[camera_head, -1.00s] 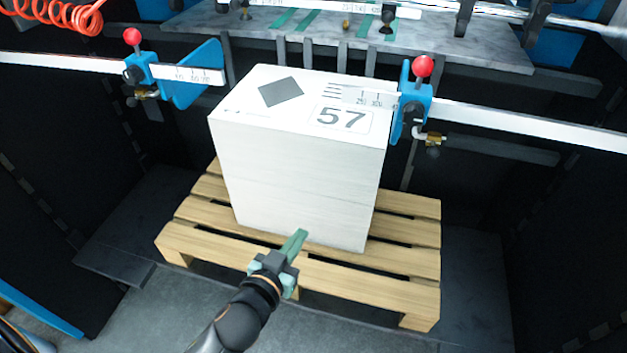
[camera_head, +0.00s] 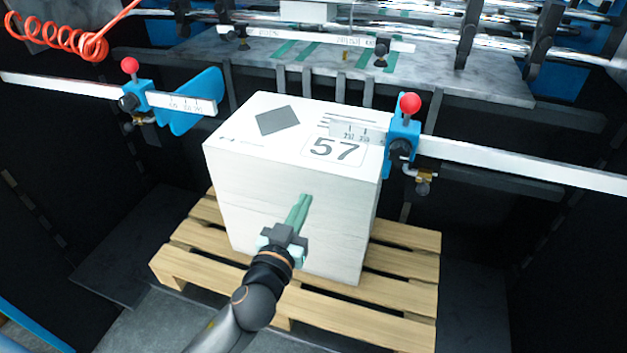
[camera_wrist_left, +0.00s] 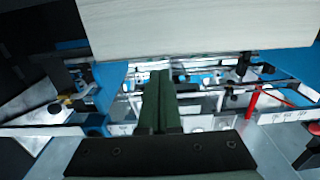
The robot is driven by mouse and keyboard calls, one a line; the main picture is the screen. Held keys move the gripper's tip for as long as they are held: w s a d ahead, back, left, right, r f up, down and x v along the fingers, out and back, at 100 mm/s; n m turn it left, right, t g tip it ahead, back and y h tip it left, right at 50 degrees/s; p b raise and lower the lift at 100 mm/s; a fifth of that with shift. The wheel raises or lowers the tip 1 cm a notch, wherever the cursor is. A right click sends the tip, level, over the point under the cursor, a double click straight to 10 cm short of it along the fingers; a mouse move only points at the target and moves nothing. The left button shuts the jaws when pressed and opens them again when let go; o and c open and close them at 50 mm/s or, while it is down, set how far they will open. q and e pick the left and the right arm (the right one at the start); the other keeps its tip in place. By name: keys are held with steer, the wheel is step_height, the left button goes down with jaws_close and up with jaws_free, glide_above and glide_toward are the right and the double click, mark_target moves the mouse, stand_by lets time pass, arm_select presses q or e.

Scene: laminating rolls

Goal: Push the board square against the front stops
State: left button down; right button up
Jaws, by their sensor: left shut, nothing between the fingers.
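The board (camera_head: 240,180) is a pale, block-like stack with a dark diamond and "57" on top, sitting on a wooden pallet. My left gripper (camera_head: 303,199) is shut and empty, its green fingers in front of the board's near face. I cannot tell whether the tips touch it. In the left wrist view, the shut fingers (camera_wrist_left: 161,75) point toward the machine, with the board's pale face (camera_wrist_left: 200,25) above them. The front stops (camera_head: 310,87) are dark upright bars behind the board; their lower parts are hidden by it. My right gripper is not in view.
The wooden pallet (camera_head: 400,262) extends beyond the board. Blue side guides with red knobs stand left (camera_head: 137,95) and right (camera_head: 402,140) of the board, on pale rails. A grey machine table (camera_head: 440,80) lies behind the stops. A red coiled hose (camera_head: 60,40) hangs upper left.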

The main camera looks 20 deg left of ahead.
mark_target(320, 171)
arm_select(q)
steer(key=shift+w+d, duration=0.1)
steer(key=shift+w, duration=3.6)
steer(key=shift+w+b, duration=0.25)
steer(key=shift+b, duration=0.05)
steer(key=shift+s, duration=0.15)
steer(key=s, duration=0.6)
steer(key=shift+s, duration=0.4)
